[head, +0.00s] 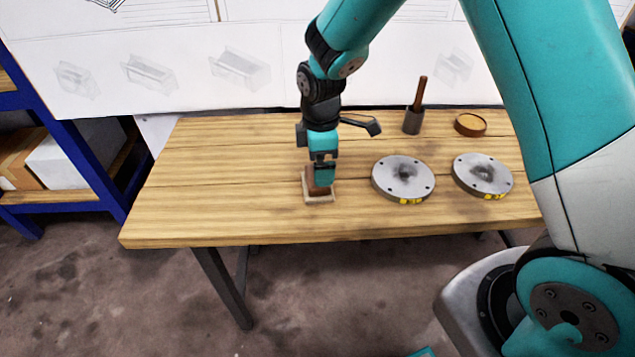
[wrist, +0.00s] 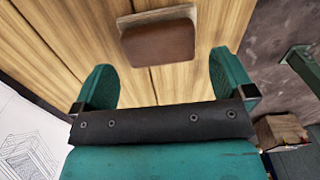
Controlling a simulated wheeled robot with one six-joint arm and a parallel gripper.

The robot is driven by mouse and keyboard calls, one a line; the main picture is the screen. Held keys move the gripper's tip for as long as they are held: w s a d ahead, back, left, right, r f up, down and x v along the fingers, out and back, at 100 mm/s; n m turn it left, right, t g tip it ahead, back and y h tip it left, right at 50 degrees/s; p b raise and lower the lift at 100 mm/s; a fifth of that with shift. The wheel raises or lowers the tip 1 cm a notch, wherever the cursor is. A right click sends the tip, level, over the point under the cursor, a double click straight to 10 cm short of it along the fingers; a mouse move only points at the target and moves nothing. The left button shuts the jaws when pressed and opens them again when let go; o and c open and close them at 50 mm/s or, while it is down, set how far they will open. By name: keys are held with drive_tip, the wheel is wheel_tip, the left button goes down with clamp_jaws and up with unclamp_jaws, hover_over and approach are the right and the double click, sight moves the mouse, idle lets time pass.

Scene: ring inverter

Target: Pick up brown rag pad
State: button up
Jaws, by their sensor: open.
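The brown rag pad (head: 311,182) lies on a pale square base on the wooden table, left of the metal discs. In the wrist view the brown pad (wrist: 158,44) shows with its pale edge, ahead of the fingers and roughly midway between them. My gripper (head: 322,176) is above the pad and partly hides it in the head view. In the wrist view my gripper (wrist: 162,80) has its two teal fingers wide apart, with nothing between them.
Two round metal discs (head: 403,178) (head: 482,174) lie to the right on the wooden table (head: 220,190). A dark cup with a brown handle (head: 413,121) and a shallow round brown dish (head: 470,124) stand behind them. The left part of the table is clear.

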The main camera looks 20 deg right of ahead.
drive_tip(key=f, duration=0.5)
drive_tip(key=shift+w+a, duration=0.2)
drive_tip(key=shift+a, duration=0.05)
drive_tip(key=c, duration=0.7)
drive_tip(key=shift+o, duration=0.2)
wheel_tip(320, 180, up, 20)
drive_tip(key=p, duration=0.1)
drive_tip(key=shift+p, duration=0.35)
